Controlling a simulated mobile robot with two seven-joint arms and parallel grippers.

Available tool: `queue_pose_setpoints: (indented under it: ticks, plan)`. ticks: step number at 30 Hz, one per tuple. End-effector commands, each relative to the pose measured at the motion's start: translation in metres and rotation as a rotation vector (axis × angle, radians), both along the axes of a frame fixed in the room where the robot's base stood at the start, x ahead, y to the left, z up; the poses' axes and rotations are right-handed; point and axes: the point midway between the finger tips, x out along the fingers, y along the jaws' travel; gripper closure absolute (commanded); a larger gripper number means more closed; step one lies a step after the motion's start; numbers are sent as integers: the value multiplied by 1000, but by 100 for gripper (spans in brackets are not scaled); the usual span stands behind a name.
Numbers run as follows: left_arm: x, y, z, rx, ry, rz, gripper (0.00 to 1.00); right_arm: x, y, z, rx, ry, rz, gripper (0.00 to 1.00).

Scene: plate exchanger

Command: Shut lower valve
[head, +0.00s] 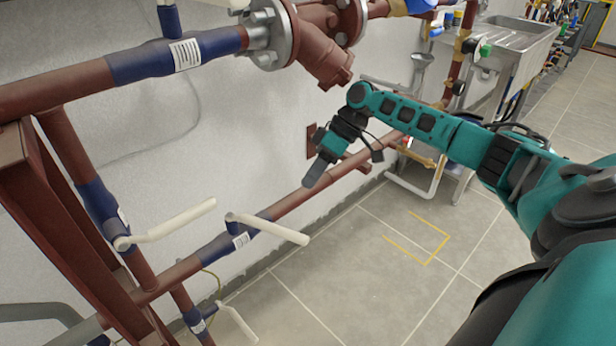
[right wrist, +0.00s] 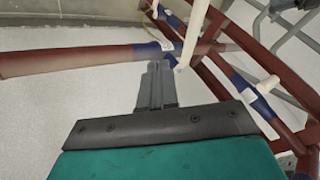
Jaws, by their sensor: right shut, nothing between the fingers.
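A valve with a white lever handle (head: 270,229) and blue body (head: 222,246) sits on the lower horizontal red pipe; the lever points right, angled away from the pipe. In the right wrist view its handle (right wrist: 195,30) shows just beyond my fingertips. A second white lever (head: 172,223) is on the pipe to its left, and a third (head: 238,322) hangs below. I cannot tell for certain which one the task means. My right gripper (head: 311,184) is shut and empty, above and right of the first lever's end, apart from it. My left gripper is not in view.
The lower red pipe (head: 300,196) runs along the white wall behind my right gripper. A thick red pipe (head: 60,86) with flanges (head: 268,32) runs above. A red steel frame (head: 70,240) stands at left. The tiled floor (head: 370,290) is clear; a sink (head: 510,40) stands at back right.

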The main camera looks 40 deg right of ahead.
Motion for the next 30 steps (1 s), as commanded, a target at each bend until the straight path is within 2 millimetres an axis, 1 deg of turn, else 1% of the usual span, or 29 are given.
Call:
queue_pose_setpoints:
  ticks: [1,9,11,15,18,24,30]
  plan:
    - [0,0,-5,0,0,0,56,1,8,-12,2,1,3,100]
    - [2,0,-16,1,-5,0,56,9,43,-59,1,0,2,100]
    - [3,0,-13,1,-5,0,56,4,49,-54,-2,-3,5,100]
    - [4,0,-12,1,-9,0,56,-3,64,-55,-1,-1,3,100]
    - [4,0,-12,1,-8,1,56,-7,71,-54,-2,-1,2,100]
    - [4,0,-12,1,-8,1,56,-9,76,-54,0,-2,0,100]
    - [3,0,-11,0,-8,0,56,-9,76,-54,0,-1,-1,100]
